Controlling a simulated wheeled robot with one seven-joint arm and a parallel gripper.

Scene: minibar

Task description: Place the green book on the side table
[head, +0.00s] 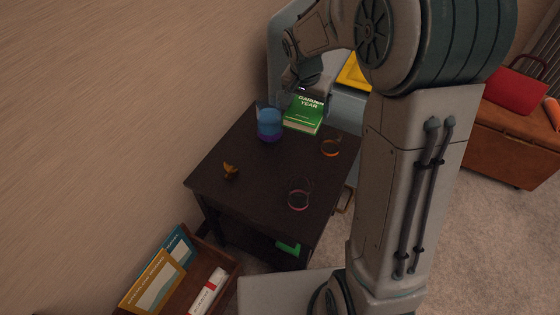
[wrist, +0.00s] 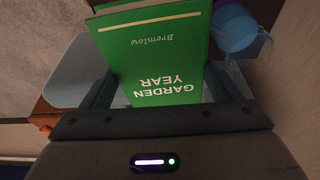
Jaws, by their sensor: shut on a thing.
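The green book (head: 304,114), titled "Garden Year", is at the back edge of the dark side table (head: 222,193), behind and right of the blue and purple cup. My gripper (head: 300,92) is shut on the book's far end. In the wrist view the green book (wrist: 158,50) lies between the two fingers, cover facing the camera. The book appears low over the tabletop; I cannot tell whether it rests on it.
The tabletop also holds a blue and purple cup (head: 269,124) close beside the book, an orange-banded glass (head: 330,148), a pink-rimmed glass (head: 298,200) and a small orange-brown figure (head: 230,171). A wooden crate (head: 222,262) with books stands at the front left. The table's middle is clear.

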